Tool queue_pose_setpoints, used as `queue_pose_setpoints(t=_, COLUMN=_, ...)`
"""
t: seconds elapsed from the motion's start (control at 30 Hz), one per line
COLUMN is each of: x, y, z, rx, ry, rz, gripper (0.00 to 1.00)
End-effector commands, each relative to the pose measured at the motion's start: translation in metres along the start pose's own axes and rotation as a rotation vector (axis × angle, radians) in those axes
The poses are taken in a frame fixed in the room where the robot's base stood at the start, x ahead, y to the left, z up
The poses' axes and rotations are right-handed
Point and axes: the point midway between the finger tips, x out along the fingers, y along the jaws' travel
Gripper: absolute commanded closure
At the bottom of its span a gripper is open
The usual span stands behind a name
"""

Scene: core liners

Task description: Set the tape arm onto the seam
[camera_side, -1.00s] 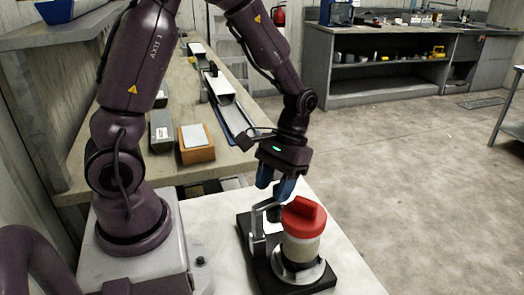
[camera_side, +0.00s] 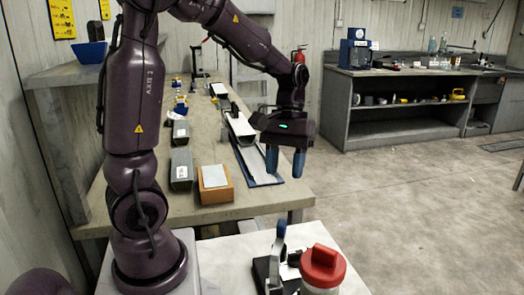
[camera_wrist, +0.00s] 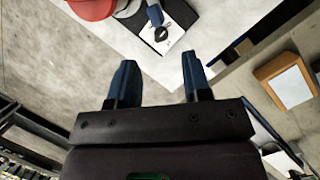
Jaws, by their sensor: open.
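The tape arm (camera_side: 280,242) is a lever with a blue end, standing roughly upright on a dark base (camera_side: 263,275) at the lower edge of the side view. In the wrist view its blue end (camera_wrist: 155,15) shows at the top. The seam cannot be made out. My gripper (camera_side: 285,168) is open and empty, raised well above and clear of the tape arm. Its two blue fingers (camera_wrist: 160,75) point down, apart from each other.
A long bench (camera_side: 240,205) behind holds an orange block with a white top (camera_side: 215,185), grey boxes (camera_side: 181,170) and a long channel-like tray (camera_side: 262,172). The white table (camera_side: 225,262) is clear left of the fixture. Open floor lies to the right.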

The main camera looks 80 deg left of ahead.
Motion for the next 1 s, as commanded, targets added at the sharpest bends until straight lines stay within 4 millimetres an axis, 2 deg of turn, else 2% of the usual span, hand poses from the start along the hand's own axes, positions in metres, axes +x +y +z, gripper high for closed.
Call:
queue_pose_setpoints(t=0.1, x=-0.004, y=0.001, z=0.015, rx=0.159, ry=0.103, rz=-0.001, gripper=0.55)
queue_pose_setpoints(t=0.5, x=-0.017, y=0.005, z=0.061, rx=0.547, ry=0.381, rz=-0.011, gripper=0.55)
queue_pose_setpoints(t=0.8, x=-0.025, y=0.005, z=0.095, rx=0.765, ry=0.570, rz=-0.009, gripper=0.55)
queue_pose_setpoints(t=1.0, x=-0.031, y=0.004, z=0.115, rx=0.850, ry=0.662, rz=0.009, gripper=0.55)
